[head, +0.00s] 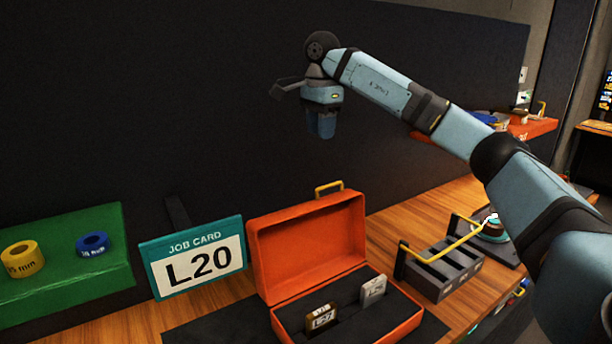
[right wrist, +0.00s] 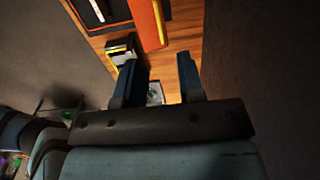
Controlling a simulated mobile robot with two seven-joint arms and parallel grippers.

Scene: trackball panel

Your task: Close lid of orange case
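The orange case stands on the wooden bench with its lid (head: 308,247) open and roughly upright at the back. A yellow handle (head: 328,188) sits on the lid's top edge. The case's lower half (head: 405,328) holds a brown labelled block (head: 321,318) and a grey labelled block (head: 373,291). My right gripper (head: 321,130) points down, above and behind the case, apart from it. In the right wrist view its two fingers (right wrist: 160,72) are spread with nothing gripped, and part of the orange case (right wrist: 146,25) shows beyond them. My left gripper is out of view.
A job card sign (head: 192,257) stands left of the case, near a green shelf (head: 75,270) with tape rolls. Right of the case is a grey slotted rack (head: 440,272) with a yellow bar. A dark wall panel (head: 150,90) rises behind the bench.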

